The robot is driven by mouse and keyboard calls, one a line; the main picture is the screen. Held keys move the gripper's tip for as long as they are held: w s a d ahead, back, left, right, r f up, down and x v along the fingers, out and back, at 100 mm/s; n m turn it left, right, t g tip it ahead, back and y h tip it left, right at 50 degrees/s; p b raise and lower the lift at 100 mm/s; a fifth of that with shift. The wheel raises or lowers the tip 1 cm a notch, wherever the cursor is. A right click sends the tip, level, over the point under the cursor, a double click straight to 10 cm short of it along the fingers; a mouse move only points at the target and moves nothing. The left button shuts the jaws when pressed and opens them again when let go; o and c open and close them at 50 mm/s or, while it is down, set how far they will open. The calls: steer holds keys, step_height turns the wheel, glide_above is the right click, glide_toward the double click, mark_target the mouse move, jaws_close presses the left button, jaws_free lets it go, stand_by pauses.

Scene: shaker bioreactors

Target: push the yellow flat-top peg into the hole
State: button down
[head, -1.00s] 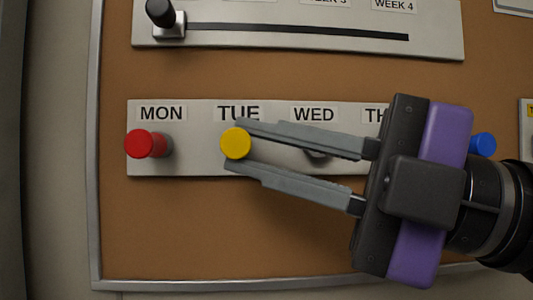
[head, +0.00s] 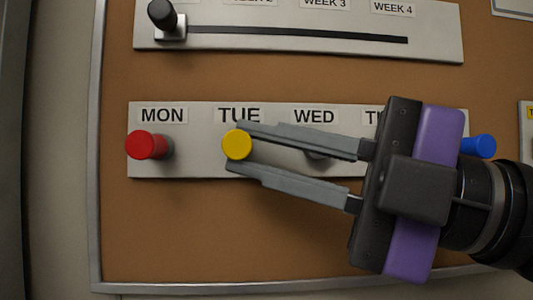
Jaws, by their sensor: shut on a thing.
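The yellow flat-top peg (head: 237,145) is in the head view, just below the TUE label on the pale day strip (head: 205,168). My gripper (head: 236,146) reaches in from the right, with its two grey fingers shut on the yellow peg, one above and one below. The peg's round flat top faces the camera. The hole under TUE is hidden behind the peg and fingers. I cannot tell how deep the peg sits or whether it touches the strip.
A red peg (head: 146,145) stands out under MON on the left. A blue peg (head: 480,146) shows at right beyond my gripper. Above is a week slider plate (head: 300,22) with a black knob (head: 162,14). Bare brown board (head: 180,235) lies below the strip.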

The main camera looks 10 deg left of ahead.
steer(key=shift+w, duration=0.2)
steer(key=c, duration=1.3)
jaws_free()
steer(key=shift+b+v, duration=1.8)
steer(key=shift+v, duration=2.1)
